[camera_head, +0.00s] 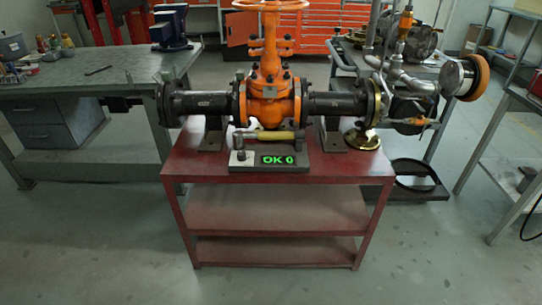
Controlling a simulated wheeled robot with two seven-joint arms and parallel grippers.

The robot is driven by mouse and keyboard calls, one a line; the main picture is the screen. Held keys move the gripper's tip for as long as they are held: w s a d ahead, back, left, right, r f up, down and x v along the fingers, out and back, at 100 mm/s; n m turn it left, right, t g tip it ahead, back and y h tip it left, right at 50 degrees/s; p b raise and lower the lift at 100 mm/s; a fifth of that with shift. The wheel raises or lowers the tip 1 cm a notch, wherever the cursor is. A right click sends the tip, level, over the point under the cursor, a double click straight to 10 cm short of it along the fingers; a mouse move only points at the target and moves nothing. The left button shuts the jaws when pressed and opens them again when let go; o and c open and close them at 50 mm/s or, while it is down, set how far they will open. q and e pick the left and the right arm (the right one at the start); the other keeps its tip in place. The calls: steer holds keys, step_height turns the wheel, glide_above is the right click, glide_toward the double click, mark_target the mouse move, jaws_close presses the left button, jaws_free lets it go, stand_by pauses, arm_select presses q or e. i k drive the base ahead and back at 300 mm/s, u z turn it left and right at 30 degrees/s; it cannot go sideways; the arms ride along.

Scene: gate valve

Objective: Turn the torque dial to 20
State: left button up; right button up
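A small dark box (298,168) sits at the front edge of the red table (345,168), below the orange gate valve (270,92). Its display (278,160) reads "OK 0" in green. A small knob (241,154) stands on a pale plate at the left end of the box; its marks are too small to read. A tool with a yellowish handle (280,135) lies across just behind the display. Neither of my grippers is in view.
Black pipes (335,104) flank the valve on stands. A brass round part (362,139) sits at the table's right. A grey workbench (100,85) with a vise (170,28) stands left. Metal piping (405,80) crowds the right. Open floor lies in front.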

mark_target(242, 155)
steer(key=u, duration=0.7)
steer(key=i, duration=1.05)
steer(key=z, duration=0.15)
